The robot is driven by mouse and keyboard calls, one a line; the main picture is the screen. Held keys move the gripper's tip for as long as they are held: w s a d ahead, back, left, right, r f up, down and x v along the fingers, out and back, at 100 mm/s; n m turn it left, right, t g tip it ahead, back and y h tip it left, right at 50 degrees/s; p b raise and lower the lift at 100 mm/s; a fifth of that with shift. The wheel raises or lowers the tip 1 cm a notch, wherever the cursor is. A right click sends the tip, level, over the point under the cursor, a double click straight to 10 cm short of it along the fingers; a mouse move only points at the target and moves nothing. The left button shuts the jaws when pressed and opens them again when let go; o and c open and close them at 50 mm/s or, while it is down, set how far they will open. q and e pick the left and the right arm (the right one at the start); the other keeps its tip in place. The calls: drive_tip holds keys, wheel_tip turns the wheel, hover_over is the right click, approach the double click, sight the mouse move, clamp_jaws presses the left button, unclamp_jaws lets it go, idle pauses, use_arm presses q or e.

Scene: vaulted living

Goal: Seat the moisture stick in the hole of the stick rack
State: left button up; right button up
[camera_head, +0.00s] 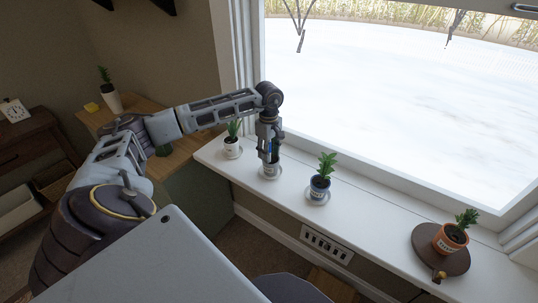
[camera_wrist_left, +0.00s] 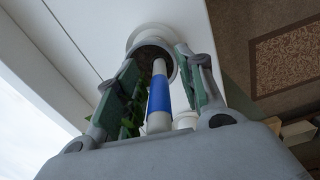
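The moisture stick, a pale rod with a blue band (camera_wrist_left: 158,95), stands in a small pot (camera_wrist_left: 172,66) on the windowsill. Its blue band also shows between the fingers in the head view. My left gripper (camera_head: 269,158) points down over this pot. In the left wrist view its two green-padded fingers (camera_wrist_left: 157,60) stand apart on either side of the stick, with gaps visible beside it. My right gripper is in neither view. I cannot clearly make out the stick rack.
A white slotted panel (camera_head: 326,246) is below the sill. The window rises behind.

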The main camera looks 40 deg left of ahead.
use_arm(q)
clamp_jaws()
drive_tip(key=shift+r, duration=0.15)
idle(0.4)
drive_tip(key=shift+r, duration=4.9)
